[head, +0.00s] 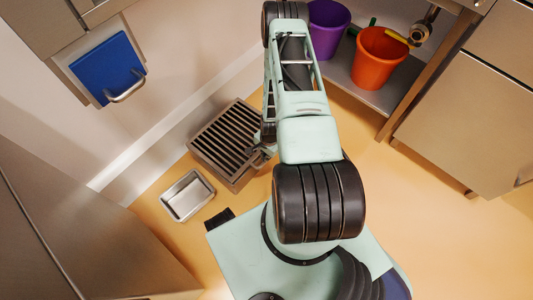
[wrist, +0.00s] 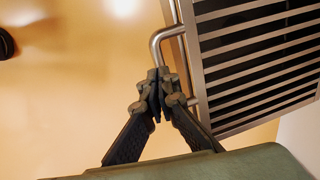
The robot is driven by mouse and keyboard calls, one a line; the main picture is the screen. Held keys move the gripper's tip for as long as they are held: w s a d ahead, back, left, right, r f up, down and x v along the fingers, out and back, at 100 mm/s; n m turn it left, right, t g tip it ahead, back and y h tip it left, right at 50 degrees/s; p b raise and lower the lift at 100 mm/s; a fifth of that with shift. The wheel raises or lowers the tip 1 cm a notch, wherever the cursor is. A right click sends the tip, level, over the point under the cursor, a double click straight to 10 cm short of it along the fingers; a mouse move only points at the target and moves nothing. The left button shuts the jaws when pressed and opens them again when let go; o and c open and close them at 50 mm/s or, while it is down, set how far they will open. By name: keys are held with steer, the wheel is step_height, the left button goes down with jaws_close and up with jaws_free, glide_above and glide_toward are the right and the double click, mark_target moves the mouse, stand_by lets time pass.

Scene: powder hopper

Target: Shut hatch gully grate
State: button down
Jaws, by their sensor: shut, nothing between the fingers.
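The gully grate (head: 226,135) is a dark slatted panel in a brown frame, low by the wall left of my arm in the head view. In the wrist view its slats and metal frame (wrist: 258,60) fill the upper right, with a bent bar handle (wrist: 158,40) along its left edge. My gripper (wrist: 156,80) is shut and empty, its fingertips at the handle's bend. I cannot tell whether they touch it. In the head view my gripper (head: 262,150) is partly hidden at the grate's right edge. I cannot tell whether the grate lies fully flush.
A metal tray (head: 187,195) lies on the floor just in front of the grate. A blue wall hatch (head: 105,66) with a handle is upper left. Purple (head: 327,30) and orange (head: 378,60) buckets stand on a low shelf. Cabinets flank both sides; the floor at right is clear.

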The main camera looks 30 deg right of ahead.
steer(key=shift+w+f, duration=0.1)
steer(key=shift+f, duration=0.8)
steer(key=shift+s+d+f+b, duration=0.1)
steer(key=shift+s+f+b, duration=0.1)
steer(key=shift+f+b, duration=0.9)
steer(key=shift+s+f+b, duration=0.15)
steer(key=shift+f+b, duration=0.7)
steer(key=shift+f, duration=0.35)
